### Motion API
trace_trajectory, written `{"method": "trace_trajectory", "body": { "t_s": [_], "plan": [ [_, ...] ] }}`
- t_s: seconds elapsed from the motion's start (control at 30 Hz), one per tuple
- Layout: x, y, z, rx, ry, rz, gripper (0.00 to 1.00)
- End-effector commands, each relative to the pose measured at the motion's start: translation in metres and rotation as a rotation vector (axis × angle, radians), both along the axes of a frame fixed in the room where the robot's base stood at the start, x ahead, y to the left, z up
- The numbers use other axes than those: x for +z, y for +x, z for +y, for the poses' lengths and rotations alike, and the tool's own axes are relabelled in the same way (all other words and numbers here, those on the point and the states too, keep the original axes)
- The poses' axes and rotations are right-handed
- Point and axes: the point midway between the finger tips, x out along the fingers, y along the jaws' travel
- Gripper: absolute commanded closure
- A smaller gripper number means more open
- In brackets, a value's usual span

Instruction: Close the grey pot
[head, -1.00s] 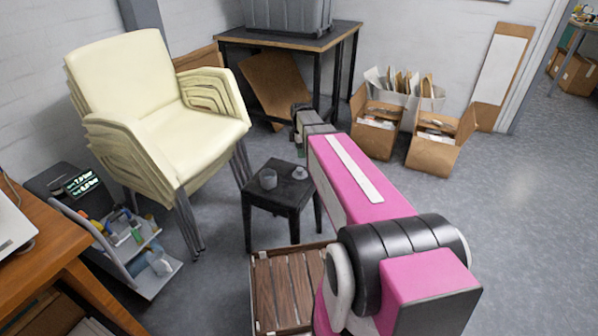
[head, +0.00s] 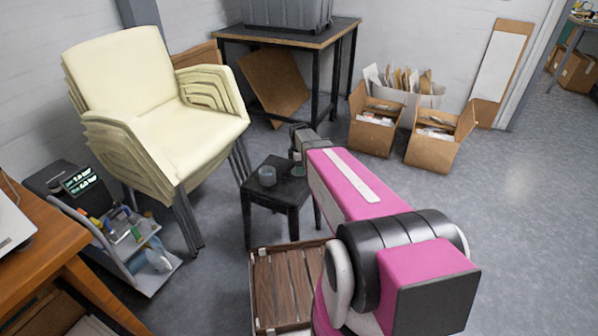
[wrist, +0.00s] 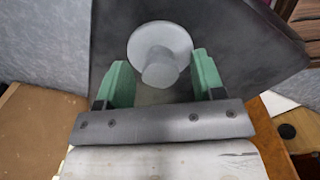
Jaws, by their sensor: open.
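The grey pot (head: 267,176) stands upright with its top open on a small black stool (head: 285,205) in the head view. A round grey lid with a knob (wrist: 160,48) lies on the dark stool top in the wrist view. My gripper (wrist: 160,62) is open, its two green fingers on either side of the lid's knob, with nothing clamped. I cannot tell whether the fingers touch the lid. In the head view my gripper (head: 297,165) is over the stool, right of the pot, and hides the lid. The pot is not in the wrist view.
Stacked cream chairs (head: 150,110) stand close left of the stool. A slatted wooden crate (head: 285,285) is in front of it. A black-topped table (head: 290,38) and open cardboard boxes (head: 372,130) are behind. The floor on the right is clear.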

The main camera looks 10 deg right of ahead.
Motion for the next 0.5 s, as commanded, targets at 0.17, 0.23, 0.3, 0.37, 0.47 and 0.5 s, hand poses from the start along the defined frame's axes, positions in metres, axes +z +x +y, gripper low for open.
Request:
{"method": "trace_trajectory", "body": {
  "t_s": [0.17, 0.23, 0.3, 0.37, 0.47, 0.5],
  "plan": [
    [-0.0063, -0.0001, -0.0001, 0.0, 0.0, 0.0, 0.38],
    [-0.006, -0.0001, -0.0001, 0.0, 0.0, 0.0, 0.38],
    [-0.0059, -0.0001, -0.0001, 0.0, 0.0, 0.0, 0.48],
    [-0.0058, -0.0001, -0.0001, 0.0, 0.0, 0.0, 0.67],
    [-0.0057, -0.0001, -0.0001, 0.0, 0.0, 0.0, 0.9],
    [-0.0057, -0.0001, -0.0001, 0.0, 0.0, 0.0, 0.91]
  ]
}}
